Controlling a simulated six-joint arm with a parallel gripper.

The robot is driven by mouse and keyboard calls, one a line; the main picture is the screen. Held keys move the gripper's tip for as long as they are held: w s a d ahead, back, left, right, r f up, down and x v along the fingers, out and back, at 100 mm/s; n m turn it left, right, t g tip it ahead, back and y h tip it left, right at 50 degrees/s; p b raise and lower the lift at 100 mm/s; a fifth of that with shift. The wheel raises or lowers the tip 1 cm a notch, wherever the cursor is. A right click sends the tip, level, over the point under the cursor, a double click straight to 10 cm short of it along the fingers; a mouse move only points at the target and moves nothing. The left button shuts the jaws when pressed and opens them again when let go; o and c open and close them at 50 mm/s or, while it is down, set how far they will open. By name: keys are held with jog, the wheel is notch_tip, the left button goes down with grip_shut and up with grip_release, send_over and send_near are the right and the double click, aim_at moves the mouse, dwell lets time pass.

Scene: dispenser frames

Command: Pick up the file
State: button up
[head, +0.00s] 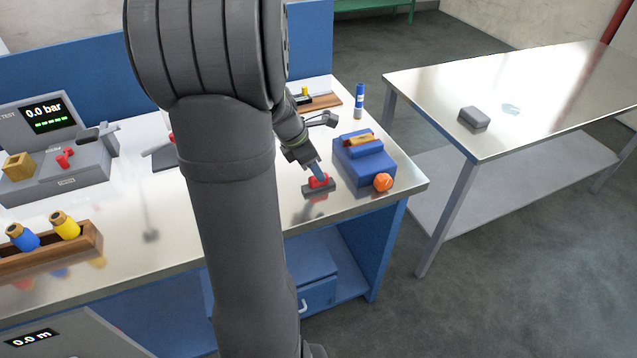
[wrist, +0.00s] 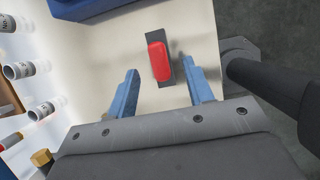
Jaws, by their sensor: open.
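What I take for the file is a dark flat strip with a red grip on top (head: 319,181). It lies on the bench near its front right edge, and the wrist view shows its red grip from above (wrist: 158,60). My gripper (head: 316,171) points down at it, open and empty. In the wrist view my two blue fingers (wrist: 159,68) stand apart on either side of the red grip, with gaps on both sides. How high the fingertips are above the bench is hard to tell.
A blue block (head: 352,170) with a brown-and-red item on top stands just right of the file, an orange ball (head: 383,182) beside it. A blue-and-white tube (head: 359,100) stands behind. Several pale cylinders (wrist: 20,70) show at left in the wrist view. A separate metal table (head: 540,80) is at right.

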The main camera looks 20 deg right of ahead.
jog(key=x, duration=0.5)
jog(key=shift+w+a+f, duration=0.15)
jog(key=shift+a+f, duration=0.05)
grip_shut()
jog(key=shift+r, duration=0.45)
jog(key=r, duration=0.4)
jog(key=shift+s+d, duration=0.25)
jog(key=shift+s, duration=0.1)
jog(key=s+d+r, duration=0.5)
jog(key=s+r, duration=0.1)
jog(key=s, duration=0.3)
jog(key=shift+s+d, duration=0.15)
jog(key=shift+s, duration=0.05)
jog(key=shift+r, duration=0.1)
